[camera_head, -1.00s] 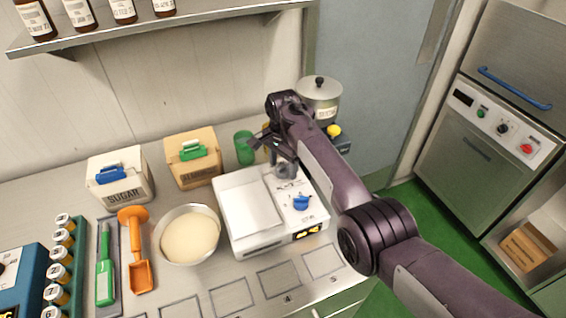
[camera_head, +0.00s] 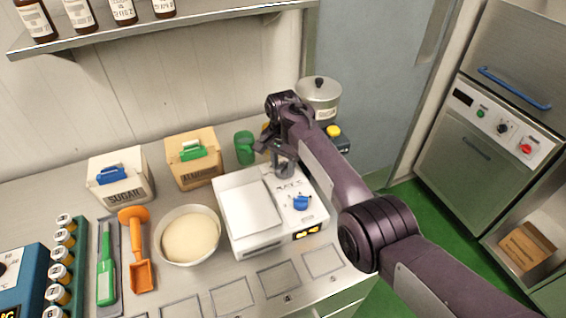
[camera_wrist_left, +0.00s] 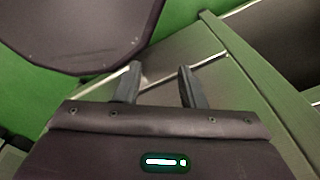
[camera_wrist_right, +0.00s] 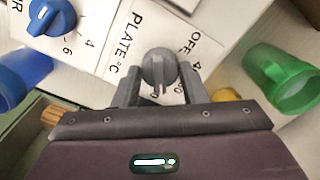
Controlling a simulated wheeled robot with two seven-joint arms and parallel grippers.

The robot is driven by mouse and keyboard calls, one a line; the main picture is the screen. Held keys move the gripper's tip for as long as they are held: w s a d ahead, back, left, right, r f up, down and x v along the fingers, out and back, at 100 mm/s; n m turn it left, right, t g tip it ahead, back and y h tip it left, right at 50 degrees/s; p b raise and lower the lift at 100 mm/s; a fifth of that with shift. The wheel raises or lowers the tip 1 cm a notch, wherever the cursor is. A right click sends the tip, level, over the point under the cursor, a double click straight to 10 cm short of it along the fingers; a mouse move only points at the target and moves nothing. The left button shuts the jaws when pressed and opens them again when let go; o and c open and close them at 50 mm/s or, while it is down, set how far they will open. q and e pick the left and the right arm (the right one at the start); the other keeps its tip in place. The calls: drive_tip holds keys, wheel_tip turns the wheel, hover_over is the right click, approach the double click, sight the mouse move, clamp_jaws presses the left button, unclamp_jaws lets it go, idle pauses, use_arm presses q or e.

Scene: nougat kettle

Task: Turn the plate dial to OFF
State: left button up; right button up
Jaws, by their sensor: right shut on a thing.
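The white plate unit (camera_head: 262,238) stands on the counter, with a blue knob (camera_head: 301,203) on its front right and a lit display below. The grey plate dial (camera_wrist_right: 158,68) shows in the right wrist view beside the printed words "PLATE °C" and "OFF". My right gripper (camera_wrist_right: 159,82) is shut on this dial, one finger on each side. In the head view my right gripper (camera_head: 284,170) is over the unit's back right and hides the dial. My left gripper (camera_wrist_left: 158,85) is open and empty, away from the unit. It shows only in the left wrist view.
A green cup (camera_head: 244,148) and an almond box (camera_head: 194,160) stand behind and left of the unit. A bowl (camera_head: 189,236) is at its left. A lidded pot (camera_head: 319,96) stands behind my right arm. Marked empty squares (camera_head: 278,280) lie in front.

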sight(283, 166)
drive_tip(key=n, duration=0.5)
drive_tip(key=shift+r+n+p, duration=0.1)
drive_tip(key=shift+n+p, duration=0.2)
drive_tip(key=shift+p, duration=0.05)
drive_tip(key=n, duration=0.6)
drive_tip(key=n+b, duration=0.1)
drive_tip(key=n, duration=0.5)
drive_tip(key=shift+n, duration=0.3)
drive_tip(key=n+b, duration=0.1)
drive_tip(key=n, duration=0.5)
drive_tip(key=shift+n, duration=0.3)
drive_tip(key=o, duration=1)
drive_tip(key=shift+c, duration=0.2)
wheel_tip(283, 166, up, 8)
drive_tip(key=shift+f+b, duration=0.15)
drive_tip(key=shift+b, duration=0.2)
